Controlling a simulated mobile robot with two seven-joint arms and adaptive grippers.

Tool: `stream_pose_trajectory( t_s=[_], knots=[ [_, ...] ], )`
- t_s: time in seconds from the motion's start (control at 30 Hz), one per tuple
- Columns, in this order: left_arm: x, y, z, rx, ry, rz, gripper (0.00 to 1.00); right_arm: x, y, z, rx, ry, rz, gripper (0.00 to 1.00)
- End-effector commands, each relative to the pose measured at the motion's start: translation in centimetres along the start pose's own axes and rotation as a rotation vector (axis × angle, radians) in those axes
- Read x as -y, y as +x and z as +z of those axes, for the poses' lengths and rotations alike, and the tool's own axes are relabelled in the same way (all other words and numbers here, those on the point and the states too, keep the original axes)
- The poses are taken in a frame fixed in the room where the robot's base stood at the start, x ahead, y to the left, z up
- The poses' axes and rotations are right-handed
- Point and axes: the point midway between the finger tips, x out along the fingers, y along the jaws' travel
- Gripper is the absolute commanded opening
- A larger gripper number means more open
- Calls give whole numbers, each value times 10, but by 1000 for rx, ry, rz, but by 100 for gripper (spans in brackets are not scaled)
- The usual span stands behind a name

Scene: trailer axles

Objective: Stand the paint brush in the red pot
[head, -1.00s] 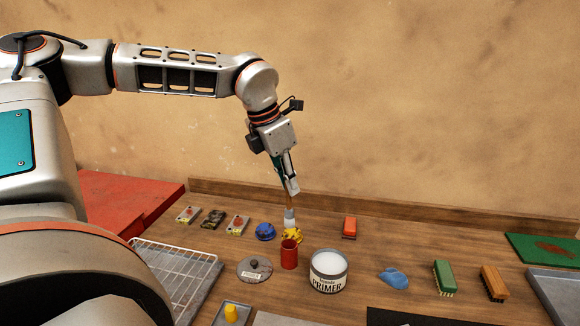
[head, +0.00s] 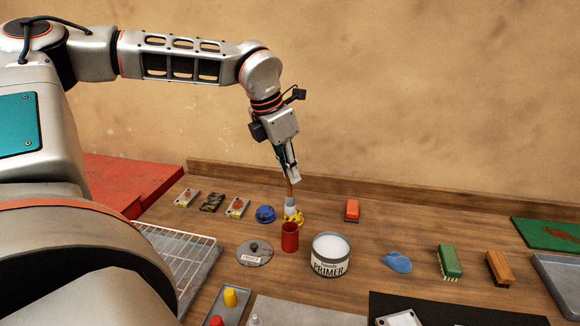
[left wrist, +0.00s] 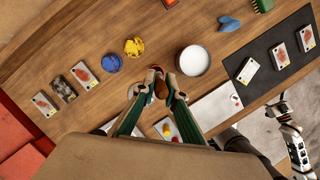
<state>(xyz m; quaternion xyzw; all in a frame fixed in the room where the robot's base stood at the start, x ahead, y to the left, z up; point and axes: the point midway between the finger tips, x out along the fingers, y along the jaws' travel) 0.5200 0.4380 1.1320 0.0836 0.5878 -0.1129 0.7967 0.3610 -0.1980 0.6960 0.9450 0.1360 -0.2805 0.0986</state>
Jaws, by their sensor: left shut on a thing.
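My left gripper (head: 291,174) is shut on the brown handle of the paint brush (head: 290,203). The brush hangs nearly upright, pale end down. In the head view its lower end lies just above the rim of the red pot (head: 290,237), over the yellow item behind; the exact gap is unclear. The red pot stands upright on the bench.
The primer tin (head: 330,256) stands close right of the pot. A grey lid (head: 254,253) lies to its left. Yellow (head: 298,219) and blue (head: 265,214) items are behind. A wire rack (head: 185,255) is at left.

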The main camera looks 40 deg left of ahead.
Motion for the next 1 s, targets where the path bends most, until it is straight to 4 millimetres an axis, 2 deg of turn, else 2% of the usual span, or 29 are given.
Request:
stream_pose_trajectory(
  t_s=[0.33,1.0],
  knots=[
    [0,26,-8,0,0,-1,0,-2,6,4,-9,-4,4,100],
    [0,65,-20,-2,0,-1,0,5,29,56,22,-1,-1,100]
  ],
)
